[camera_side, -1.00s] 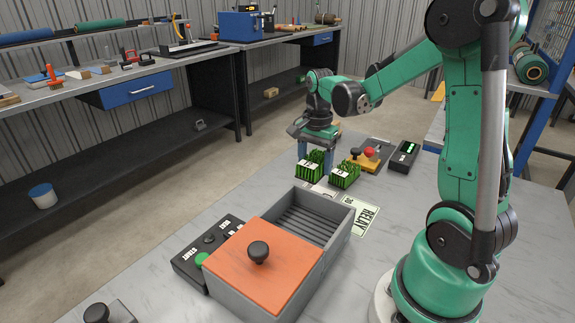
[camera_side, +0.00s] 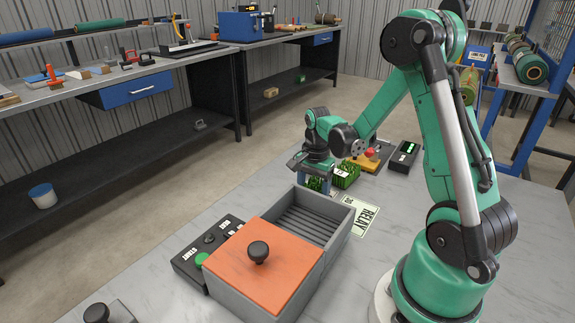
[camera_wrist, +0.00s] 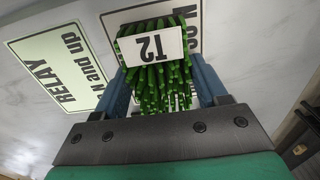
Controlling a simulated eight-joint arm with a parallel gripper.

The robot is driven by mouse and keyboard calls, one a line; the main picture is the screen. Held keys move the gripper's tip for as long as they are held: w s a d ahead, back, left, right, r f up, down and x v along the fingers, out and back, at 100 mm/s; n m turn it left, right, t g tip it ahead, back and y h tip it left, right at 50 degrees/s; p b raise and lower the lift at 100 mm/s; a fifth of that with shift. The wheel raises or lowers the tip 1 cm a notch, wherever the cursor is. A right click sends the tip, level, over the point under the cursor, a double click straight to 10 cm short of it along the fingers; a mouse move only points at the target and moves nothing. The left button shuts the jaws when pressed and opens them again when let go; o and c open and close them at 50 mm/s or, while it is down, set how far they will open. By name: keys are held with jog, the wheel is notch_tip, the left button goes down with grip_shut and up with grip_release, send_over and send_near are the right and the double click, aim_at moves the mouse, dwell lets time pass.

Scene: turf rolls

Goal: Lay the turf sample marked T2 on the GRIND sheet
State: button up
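The turf sample T2 (camera_wrist: 170,85) is a green grassy block with a white T2 label, upside down in the wrist view. My gripper (camera_wrist: 158,70) has one blue finger on each side of it and looks shut on it. In the side view my gripper (camera_side: 315,181) is low over the table, mostly hiding the sample. A white printed sheet (camera_wrist: 187,38) lies under the sample; its heading is mostly covered, so I cannot read GRIND on it. I cannot tell whether the sample touches the sheet. A sheet marked RELAY (camera_wrist: 50,65) lies beside it.
Another turf block (camera_side: 346,177) stands close to my gripper on its right. A grey bin (camera_side: 347,235) with a ridged bay and an orange lid (camera_side: 262,275) stands in front. A black START panel (camera_side: 190,262) is at its left. A knobbed board (camera_side: 372,158) lies behind.

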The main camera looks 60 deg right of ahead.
aim_at(313, 185)
jog(key=o, duration=0.4)
notch_tip(313, 185, up, 12)
jog(key=s+a+r+n+t, duration=0.1)
jog(key=a+n+t, duration=0.6)
jog(key=a+n, duration=0.9)
jog(key=shift+s+a+r+n, duration=0.15)
jog(key=shift+s+a+n, duration=0.2)
jog(key=shift+n, duration=0.65)
jog(key=shift+d, duration=0.1)
